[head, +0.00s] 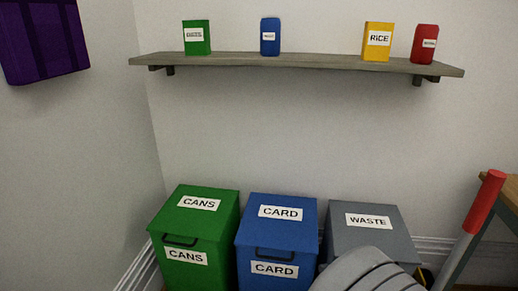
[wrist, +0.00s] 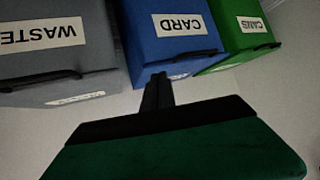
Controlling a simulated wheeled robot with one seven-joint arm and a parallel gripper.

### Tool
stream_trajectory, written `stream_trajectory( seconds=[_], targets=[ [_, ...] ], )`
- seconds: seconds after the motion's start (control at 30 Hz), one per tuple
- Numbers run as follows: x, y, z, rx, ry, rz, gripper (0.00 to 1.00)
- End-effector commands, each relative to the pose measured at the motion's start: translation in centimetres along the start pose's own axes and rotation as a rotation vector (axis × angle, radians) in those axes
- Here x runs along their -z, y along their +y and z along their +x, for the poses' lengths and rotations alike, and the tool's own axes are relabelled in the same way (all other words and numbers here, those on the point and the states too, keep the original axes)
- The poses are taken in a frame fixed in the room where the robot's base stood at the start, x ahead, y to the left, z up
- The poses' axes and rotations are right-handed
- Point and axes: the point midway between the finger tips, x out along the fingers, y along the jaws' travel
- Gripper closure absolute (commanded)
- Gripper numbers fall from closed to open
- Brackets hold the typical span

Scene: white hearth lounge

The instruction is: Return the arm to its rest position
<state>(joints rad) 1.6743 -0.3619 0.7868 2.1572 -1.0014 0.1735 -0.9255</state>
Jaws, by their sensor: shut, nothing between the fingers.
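My gripper (wrist: 158,92) shows in the wrist view, its two dark fingers together and nothing between them. It points toward the bins, in front of the blue CARD bin (wrist: 180,28). The grey WASTE bin (wrist: 75,65) is to its left and the green CANS bin (wrist: 235,30) to its right. I cannot make out the gripper's fingers in the head view.
In the head view, the green CANS bin (head: 196,222), blue CARD bin (head: 277,230) and grey WASTE bin (head: 350,237) stand along the wall. A shelf (head: 300,62) above holds several packages. A red-topped pole (head: 484,200) stands by a wooden table (head: 505,188) at right.

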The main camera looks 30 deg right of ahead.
Motion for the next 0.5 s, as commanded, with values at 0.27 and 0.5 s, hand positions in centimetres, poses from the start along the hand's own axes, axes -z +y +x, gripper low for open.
stream_trajectory(
  seconds=[0.27,0.5],
  targets=[
    [12.1,-16.2,-4.4,0.238,-0.426,-0.171,1.00],
    [20.7,-27.0,-13.3,0.217,-0.647,-0.294,1.00]
  ],
)
